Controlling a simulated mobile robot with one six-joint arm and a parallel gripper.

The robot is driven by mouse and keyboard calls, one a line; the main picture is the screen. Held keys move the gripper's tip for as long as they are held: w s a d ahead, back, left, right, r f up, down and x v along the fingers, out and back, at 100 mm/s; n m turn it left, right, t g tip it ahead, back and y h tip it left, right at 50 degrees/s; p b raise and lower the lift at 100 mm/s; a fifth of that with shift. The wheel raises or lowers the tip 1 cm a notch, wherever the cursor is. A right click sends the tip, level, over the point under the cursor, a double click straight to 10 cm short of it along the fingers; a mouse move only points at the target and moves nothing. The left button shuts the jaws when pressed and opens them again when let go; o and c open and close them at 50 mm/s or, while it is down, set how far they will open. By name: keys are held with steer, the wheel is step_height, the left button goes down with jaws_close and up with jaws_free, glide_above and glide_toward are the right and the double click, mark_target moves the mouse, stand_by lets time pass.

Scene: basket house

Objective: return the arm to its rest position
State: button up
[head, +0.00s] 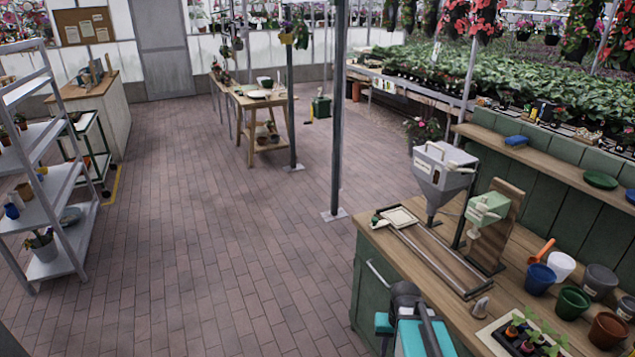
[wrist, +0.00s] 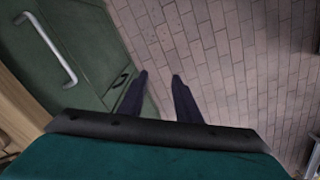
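My arm shows at the bottom of the head view, with teal and dark grey links in front of the wooden workbench (head: 458,314). My gripper (wrist: 160,75) shows in the wrist view as two dark fingers standing apart, with only brick floor between them. It is open and holds nothing that I can see. The fingers point over the floor beside a green cabinet front (wrist: 75,50) with a pale handle. In the head view I cannot make out the fingertips.
The workbench carries a grey hopper (head: 443,172), pots such as a blue one (head: 540,279), and a seedling tray (head: 492,337). A dark post (head: 337,110) stands left of the bench. A metal shelf (head: 72,215) stands far left. The brick floor (head: 210,240) between is clear.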

steer(key=s+a+f+n, duration=0.1)
steer(key=a+f, duration=0.1)
steer(key=a, duration=0.3)
steer(key=s+f+g+b, duration=0.3)
steer(key=s+f+b, duration=0.3)
steer(key=s+f, duration=0.7)
steer(key=s+f+g+b, duration=0.2)
steer(key=s+f+b, duration=0.5)
steer(key=s+f, duration=0.6)
step_height(320, 180, down, 5)
steer(key=shift+f+g, duration=0.15)
steer(key=shift+g, duration=0.25)
